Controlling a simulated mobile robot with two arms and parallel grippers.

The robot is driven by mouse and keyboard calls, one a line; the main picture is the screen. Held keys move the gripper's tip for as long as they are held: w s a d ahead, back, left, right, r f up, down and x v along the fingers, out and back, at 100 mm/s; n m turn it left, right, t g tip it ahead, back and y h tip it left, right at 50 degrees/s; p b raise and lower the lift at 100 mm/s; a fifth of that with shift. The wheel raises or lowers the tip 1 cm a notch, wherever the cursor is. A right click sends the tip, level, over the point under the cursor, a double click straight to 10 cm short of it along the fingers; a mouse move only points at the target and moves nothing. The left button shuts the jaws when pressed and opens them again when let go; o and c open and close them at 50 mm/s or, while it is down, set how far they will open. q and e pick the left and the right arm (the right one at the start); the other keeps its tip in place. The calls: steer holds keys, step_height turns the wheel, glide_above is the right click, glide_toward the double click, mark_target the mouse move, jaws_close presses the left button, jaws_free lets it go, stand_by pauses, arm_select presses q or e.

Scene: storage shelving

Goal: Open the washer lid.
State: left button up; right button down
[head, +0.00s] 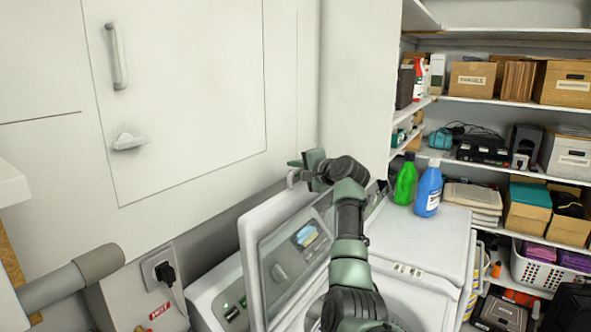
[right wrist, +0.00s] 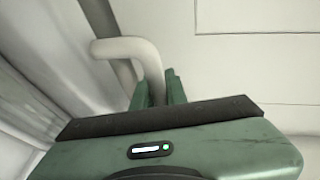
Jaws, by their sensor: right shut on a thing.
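The white washer lid (head: 263,249), with a grey window panel in it, stands raised and steeply tilted in the head view. The washer's drum opening shows partly below it, behind my right arm. My right gripper (head: 306,167) is at the lid's upper edge. In the right wrist view, my right gripper (right wrist: 157,90) is shut on the pale curved lid handle (right wrist: 125,47), which runs down between the green fingers. My arm hides part of the lid and the washer. My left gripper is not in view.
A green bottle (head: 405,180) and a blue bottle (head: 428,190) stand on the white machine top (head: 432,237) at right. Shelves with boxes fill the right side. A white wall with a panel (head: 190,80) rises behind the lid. A grey pipe (head: 70,280) is at lower left.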

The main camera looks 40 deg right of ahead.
steer(key=shift+f, duration=0.1)
stand_by(0.7)
steer(key=shift+s+d+f+b, duration=0.1)
steer(key=shift+s+b, duration=0.1)
steer(key=shift+b, duration=0.1)
steer(key=s+d+m+t+b, duration=0.1)
steer(key=s+d+t+b, duration=0.2)
steer(key=s+b, duration=0.6)
steer(key=s, duration=0.4)
steer(key=shift+s+d+f, duration=0.25)
steer(key=shift+d+f, duration=0.05)
steer(key=shift+d, duration=0.1)
steer(key=c, duration=1.7)
jaws_free()
